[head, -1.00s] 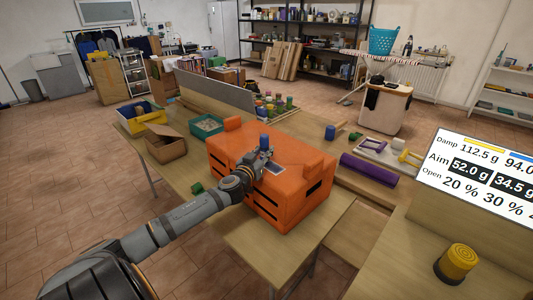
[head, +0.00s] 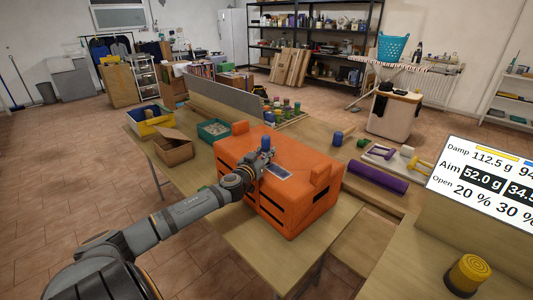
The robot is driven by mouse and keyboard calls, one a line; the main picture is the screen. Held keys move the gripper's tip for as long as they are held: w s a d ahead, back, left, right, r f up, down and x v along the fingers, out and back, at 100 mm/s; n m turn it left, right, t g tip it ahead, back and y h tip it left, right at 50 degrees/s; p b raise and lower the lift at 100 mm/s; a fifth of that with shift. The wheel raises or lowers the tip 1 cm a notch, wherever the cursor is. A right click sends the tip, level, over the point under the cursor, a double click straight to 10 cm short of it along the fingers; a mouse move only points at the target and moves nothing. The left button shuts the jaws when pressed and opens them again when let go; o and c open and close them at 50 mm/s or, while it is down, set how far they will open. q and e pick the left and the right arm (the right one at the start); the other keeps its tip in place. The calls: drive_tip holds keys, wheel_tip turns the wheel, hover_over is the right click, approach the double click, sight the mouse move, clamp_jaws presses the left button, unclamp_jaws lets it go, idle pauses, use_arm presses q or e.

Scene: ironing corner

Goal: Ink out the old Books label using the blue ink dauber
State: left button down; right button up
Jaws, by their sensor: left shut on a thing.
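The orange crate (head: 305,205) stands on the wooden table, upside down or closed on top as far as I can tell. A small pale label with a dark patch (head: 280,172) lies on its top face; its lettering is too small to read. My left gripper (head: 264,156) is shut on the blue ink dauber (head: 266,143), whose blue top shows above the fingers. The gripper is just left of the label, over the crate's top. Whether the dauber touches the crate is hidden. My right gripper is not in view.
Another blue-topped cylinder (head: 337,138) stands on the table behind the crate. A purple roll (head: 374,178) lies right of it. An open cardboard box (head: 175,149), a teal tray (head: 213,130) and a yellow-blue bin (head: 151,122) stand at left. A display board (head: 485,180) stands at right.

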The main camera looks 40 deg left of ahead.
sight(266, 136)
use_arm(q)
wheel_tip(266, 136, up, 7)
drive_tip(key=p, duration=0.6)
drive_tip(key=shift+f, duration=0.1)
